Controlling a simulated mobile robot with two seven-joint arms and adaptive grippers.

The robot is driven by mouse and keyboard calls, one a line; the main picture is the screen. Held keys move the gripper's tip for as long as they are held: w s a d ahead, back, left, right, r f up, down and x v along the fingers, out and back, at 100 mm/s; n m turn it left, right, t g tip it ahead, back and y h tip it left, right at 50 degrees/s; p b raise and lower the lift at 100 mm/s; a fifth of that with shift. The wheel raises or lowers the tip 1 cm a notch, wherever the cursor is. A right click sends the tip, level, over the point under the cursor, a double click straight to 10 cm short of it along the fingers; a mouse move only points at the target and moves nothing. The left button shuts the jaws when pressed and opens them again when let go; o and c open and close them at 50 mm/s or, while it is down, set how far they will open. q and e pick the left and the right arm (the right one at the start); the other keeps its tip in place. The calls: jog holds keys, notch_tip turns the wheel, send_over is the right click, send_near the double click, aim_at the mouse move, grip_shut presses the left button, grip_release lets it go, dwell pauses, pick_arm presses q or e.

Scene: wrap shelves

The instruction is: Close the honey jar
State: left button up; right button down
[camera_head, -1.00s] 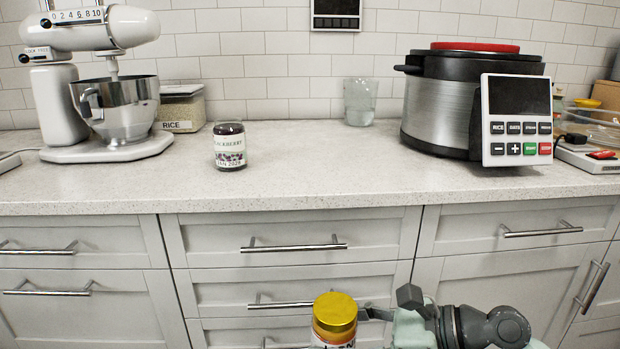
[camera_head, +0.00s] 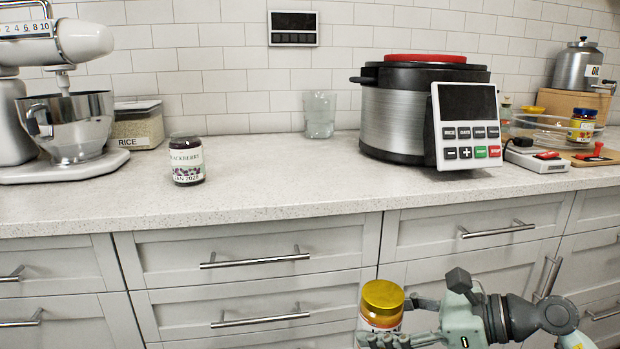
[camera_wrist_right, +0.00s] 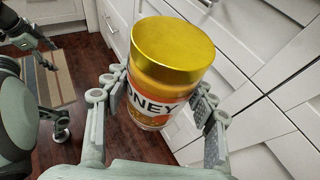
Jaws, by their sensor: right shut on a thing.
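The honey jar (camera_head: 381,318) has an orange body, a partly readable label and a gold lid (camera_head: 382,295). It is held nearly upright in front of the drawers, below counter height. In the right wrist view the jar (camera_wrist_right: 158,104) shows large, with the lid (camera_wrist_right: 173,48) on its top. I cannot tell whether the lid is screwed tight. My right gripper (camera_head: 388,322) is shut on the jar's body, with fingers on both sides of it. My left gripper does not show in the head view; a dark arm part (camera_wrist_right: 28,38) at the wrist view's left edge may belong to it.
The counter (camera_head: 270,190) carries a blackberry jar (camera_head: 187,160), a rice box (camera_head: 137,127), a glass (camera_head: 319,115), a large cooker (camera_head: 420,110) and a mixer (camera_head: 70,115). Another jar (camera_head: 583,125) stands at the right. The counter's front middle is clear. Drawer handles (camera_head: 255,259) stick out near the held jar.

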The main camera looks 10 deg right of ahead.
jog(key=shift+a+r, duration=0.15)
jog(key=shift+r, duration=0.05)
jog(key=shift+s+a, duration=0.1)
jog(key=shift+f, duration=0.15)
